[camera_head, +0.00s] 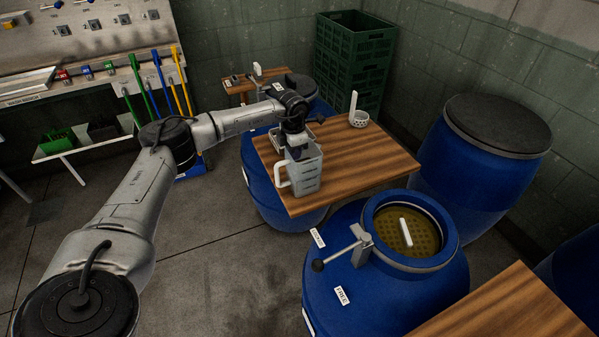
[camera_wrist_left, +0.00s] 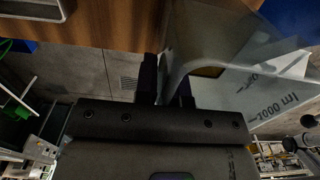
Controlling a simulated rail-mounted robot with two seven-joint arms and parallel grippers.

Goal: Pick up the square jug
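The square jug (camera_head: 306,174) is a pale translucent measuring jug with a handle on its left side. It looks upright at the front left of the wooden table. My left gripper (camera_head: 296,147) reaches down over the jug's top from behind. In the left wrist view, the jug (camera_wrist_left: 245,85) fills the upper right, with volume marks on its wall. Part of it, seemingly the handle, runs between the two dark fingers of my left gripper (camera_wrist_left: 168,88). Whether the fingers press on it cannot be told. My right gripper is in no view.
The wooden table (camera_head: 372,160) holds a white perforated ladle (camera_head: 358,115) and a metal tray (camera_head: 275,140) near the jug. A blue barrel (camera_head: 330,280) with a valve lever stands in front. A lidded barrel (camera_head: 480,165) stands right, green crates (camera_head: 350,60) behind.

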